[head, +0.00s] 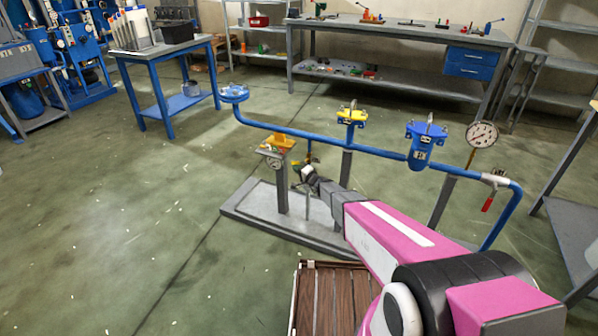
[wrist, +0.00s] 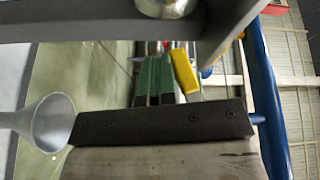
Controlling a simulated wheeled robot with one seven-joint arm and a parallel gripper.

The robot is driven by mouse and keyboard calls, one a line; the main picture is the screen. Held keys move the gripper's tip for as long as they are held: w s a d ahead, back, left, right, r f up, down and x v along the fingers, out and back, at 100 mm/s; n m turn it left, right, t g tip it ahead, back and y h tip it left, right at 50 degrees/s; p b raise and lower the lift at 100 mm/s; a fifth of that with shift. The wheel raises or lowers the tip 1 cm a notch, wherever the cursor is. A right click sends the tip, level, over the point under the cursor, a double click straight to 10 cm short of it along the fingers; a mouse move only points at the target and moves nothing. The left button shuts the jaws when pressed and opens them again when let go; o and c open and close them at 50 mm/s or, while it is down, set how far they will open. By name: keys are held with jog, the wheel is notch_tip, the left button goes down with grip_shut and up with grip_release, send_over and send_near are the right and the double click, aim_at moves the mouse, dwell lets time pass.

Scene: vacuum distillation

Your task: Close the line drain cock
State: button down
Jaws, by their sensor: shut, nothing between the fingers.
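A yellow lever (wrist: 185,72), which looks like the drain cock's handle, stands just right of my fingers in the wrist view. It is tilted; I cannot tell whether the fingers touch it. My gripper (wrist: 153,70) shows as two green-sided fingers, shut side by side and empty. In the head view my gripper (head: 306,172) is below the blue line (head: 385,152), by a small orange-yellow part (head: 308,160) under the pipe. The cock's body is mostly hidden by the gripper and too small to read.
A grey funnel (wrist: 48,122) is left of my gripper in the wrist view. Grey posts stand on a low plinth (head: 240,208) around the arm. A blue filter housing (head: 420,148), a gauge (head: 482,135) and a red-handled valve (head: 488,203) are to the right. Floor at left is clear.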

jog(key=shift+w+a+r+m+t+y, duration=0.1)
jog(key=shift+a+r+m+t+y, duration=0.25)
jog(key=shift+m+t+y, duration=0.25)
dwell(0.5)
